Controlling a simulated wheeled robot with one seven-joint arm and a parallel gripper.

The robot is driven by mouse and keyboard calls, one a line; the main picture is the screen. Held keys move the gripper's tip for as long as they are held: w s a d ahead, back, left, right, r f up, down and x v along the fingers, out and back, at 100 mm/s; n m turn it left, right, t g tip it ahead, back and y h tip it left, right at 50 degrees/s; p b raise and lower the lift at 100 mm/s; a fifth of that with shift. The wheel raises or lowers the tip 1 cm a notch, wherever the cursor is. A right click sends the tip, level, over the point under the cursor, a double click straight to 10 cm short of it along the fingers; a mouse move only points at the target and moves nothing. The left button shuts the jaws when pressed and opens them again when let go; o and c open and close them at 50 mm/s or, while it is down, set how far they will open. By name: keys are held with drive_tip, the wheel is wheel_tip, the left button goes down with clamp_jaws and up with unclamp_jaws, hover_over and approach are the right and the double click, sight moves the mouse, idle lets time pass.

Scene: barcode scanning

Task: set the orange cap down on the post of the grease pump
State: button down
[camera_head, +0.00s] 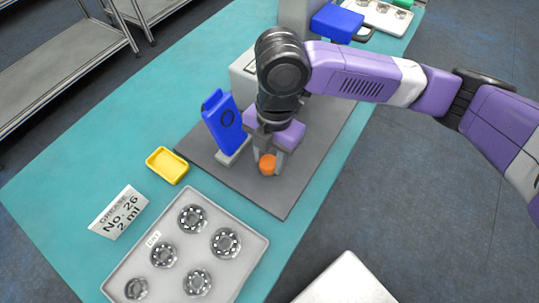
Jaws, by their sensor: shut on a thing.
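The orange cap (267,163) is between the fingers of my gripper (268,160), which points down over the grey mat. My gripper is shut on the cap. The cap is low, near the mat surface; I cannot tell whether it touches anything below. Behind and left of the gripper stands a blue upright part (223,122) on a light base, beside a grey box-shaped unit (241,75). These seem to belong to the grease pump. The post is not clearly visible; my gripper and arm hide part of this area.
A grey tray (218,286) with several bearings lies at the front. A yellow dish (167,165) and a sign reading "GREASE No. 26 2 ml" (118,212) stand to the left. A blue box (337,22) and another tray (393,18) are at the back. The teal table (85,140) is clear at far left.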

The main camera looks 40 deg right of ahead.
drive_tip(key=shift+f+b, duration=0.3)
drive_tip(key=shift+f, duration=0.05)
drive_tip(key=c, duration=0.5)
unclamp_jaws()
drive_tip(key=shift+r, duration=0.2)
wheel_tip(320, 180, up, 7)
drive_tip(key=p, duration=0.6)
drive_tip(key=shift+r, duration=0.2)
drive_tip(key=shift+f, duration=0.1)
